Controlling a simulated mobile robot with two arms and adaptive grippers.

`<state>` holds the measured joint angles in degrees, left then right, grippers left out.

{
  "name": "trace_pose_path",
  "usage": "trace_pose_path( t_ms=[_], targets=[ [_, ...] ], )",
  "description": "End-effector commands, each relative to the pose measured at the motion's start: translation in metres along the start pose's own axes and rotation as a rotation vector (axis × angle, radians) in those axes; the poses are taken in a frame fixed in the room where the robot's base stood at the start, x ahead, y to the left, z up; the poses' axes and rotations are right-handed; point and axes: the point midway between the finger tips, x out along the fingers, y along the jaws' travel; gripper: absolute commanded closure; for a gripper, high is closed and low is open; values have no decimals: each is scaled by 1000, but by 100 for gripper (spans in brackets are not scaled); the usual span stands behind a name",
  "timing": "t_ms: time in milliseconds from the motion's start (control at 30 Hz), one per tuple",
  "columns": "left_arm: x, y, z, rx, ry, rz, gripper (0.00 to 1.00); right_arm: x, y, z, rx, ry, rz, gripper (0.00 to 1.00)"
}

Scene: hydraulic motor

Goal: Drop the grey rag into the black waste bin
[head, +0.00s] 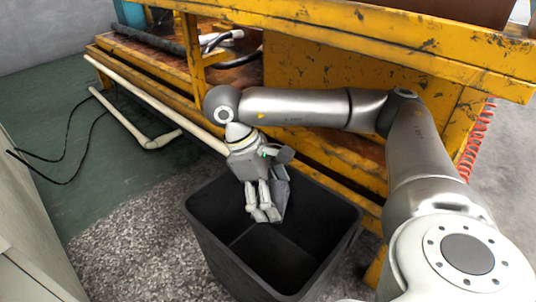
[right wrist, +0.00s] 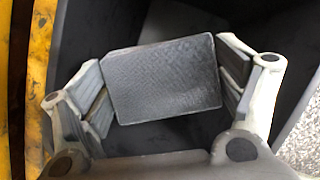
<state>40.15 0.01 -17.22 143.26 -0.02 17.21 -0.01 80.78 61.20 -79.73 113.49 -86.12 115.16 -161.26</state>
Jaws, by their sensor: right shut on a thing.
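The black waste bin (head: 225,250) stands open on the floor below my right arm. My right gripper (head: 266,212) points down over the bin's opening, near its back edge. It is shut on the grey rag (head: 280,196), which shows partly behind the fingers in the head view. In the right wrist view the rag (right wrist: 165,80) is a flat, textured grey rectangle between the two fingers, with the dark bin (right wrist: 285,40) around and below it. My left gripper is not in view.
A worn yellow metal frame (head: 330,75) stands directly behind the bin, with my right arm reaching across in front of it. White pipes (head: 150,105) and a black cable (head: 75,150) lie at the left. A pale cabinet (head: 25,225) is at the left edge. Speckled floor (head: 130,250) is clear left of the bin.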

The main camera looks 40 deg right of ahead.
Motion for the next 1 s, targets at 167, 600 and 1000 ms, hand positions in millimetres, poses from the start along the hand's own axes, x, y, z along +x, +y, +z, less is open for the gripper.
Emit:
trace_pose_path(
  t_ms=[167, 600, 1000],
  targets=[
    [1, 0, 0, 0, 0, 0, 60, -1, 0, 0, 0, 0, 0, 35],
    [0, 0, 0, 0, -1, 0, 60, 0, 0, 0, 0, 0, 0, 0],
    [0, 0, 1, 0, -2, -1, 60, -24, 1, 0, 0, 3, 3, 0]
  ],
)
